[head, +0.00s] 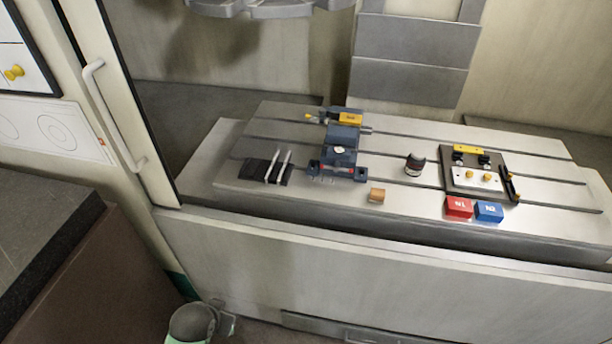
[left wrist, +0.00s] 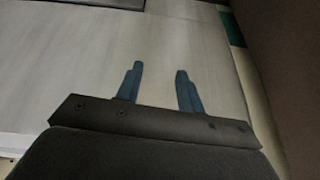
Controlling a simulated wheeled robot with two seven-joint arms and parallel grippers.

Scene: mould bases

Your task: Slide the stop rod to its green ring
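A dark blue-grey vise (head: 340,148) stands on the slotted machine table, with a yellow labelled block (head: 350,119) at its back. A thin rod-like piece (head: 365,131) sticks out from the vise's right side; it is too small to tell if this is the stop rod. I cannot make out a green ring. My left gripper (left wrist: 158,72) shows in the left wrist view with two blue fingers apart and nothing between them. It is over the pale front panel, away from the vise. My right gripper is not in view.
Two silver bars lie on a black mat (head: 253,170) left of the vise. A door handle (head: 110,115) is at left.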

